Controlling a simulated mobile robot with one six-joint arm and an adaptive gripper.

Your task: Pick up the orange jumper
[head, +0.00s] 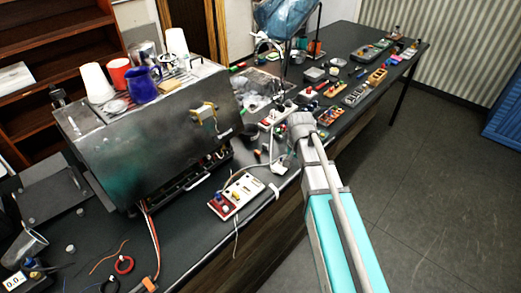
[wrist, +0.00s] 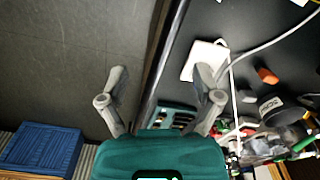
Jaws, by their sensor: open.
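I cannot tell for certain which thing is the orange jumper. A thin curved orange wire (head: 108,257) lies on the dark bench at the lower left of the head view, left of a red ring. In the wrist view a small orange block (wrist: 267,75) lies on the dark surface, right of my gripper. My gripper (wrist: 161,80) is open with nothing between its fingers, over the bench's edge. In the head view my arm reaches up from the lower right, and its fingers are hard to make out.
A large metal brewer (head: 150,130) with cups and a blue jug on top stands on the bench (head: 190,250). A white and red socket board (head: 238,195) lies before it. Several small devices crowd the far bench. The floor (head: 430,180) at right is clear. A blue crate (wrist: 45,148) stands on it.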

